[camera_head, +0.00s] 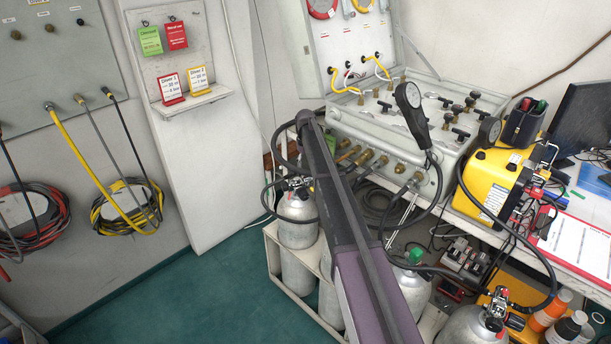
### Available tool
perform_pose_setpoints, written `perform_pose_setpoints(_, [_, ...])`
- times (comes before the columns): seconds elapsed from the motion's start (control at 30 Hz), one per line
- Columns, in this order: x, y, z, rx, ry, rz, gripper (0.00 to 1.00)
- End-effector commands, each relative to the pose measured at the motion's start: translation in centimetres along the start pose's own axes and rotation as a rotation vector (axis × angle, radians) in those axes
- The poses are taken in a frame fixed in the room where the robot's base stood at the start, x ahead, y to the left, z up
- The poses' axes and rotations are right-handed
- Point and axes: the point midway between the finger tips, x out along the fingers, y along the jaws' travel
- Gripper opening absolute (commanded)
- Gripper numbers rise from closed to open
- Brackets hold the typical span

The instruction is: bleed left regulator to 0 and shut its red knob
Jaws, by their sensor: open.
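The left regulator (294,186) is a small black and metal fitting on top of a silver cylinder (297,228), left of my arm. A small spot of red shows on it, but the knob's setting is too small to tell. A black hose loops from it. A second regulator (495,308) with red parts sits on a cylinder at the lower right.
The open grey panel case (390,130) with valves and fittings stands behind my arm. A yellow unit (495,183) and a clipboard (578,243) lie on the bench at right. A white rack (284,274) holds cylinders. Green floor (190,295) is clear at left.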

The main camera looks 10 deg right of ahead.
Motion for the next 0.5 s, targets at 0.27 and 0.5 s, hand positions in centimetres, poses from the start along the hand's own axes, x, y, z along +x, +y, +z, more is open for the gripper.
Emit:
perform_pose_setpoints(0.27, [2.5, 0.0, 0.0, 0.000, 0.000, 0.000, 0.64])
perform_pose_setpoints(0.5, [3.5, 0.0, 0.0, 0.000, 0.000, 0.000, 0.64])
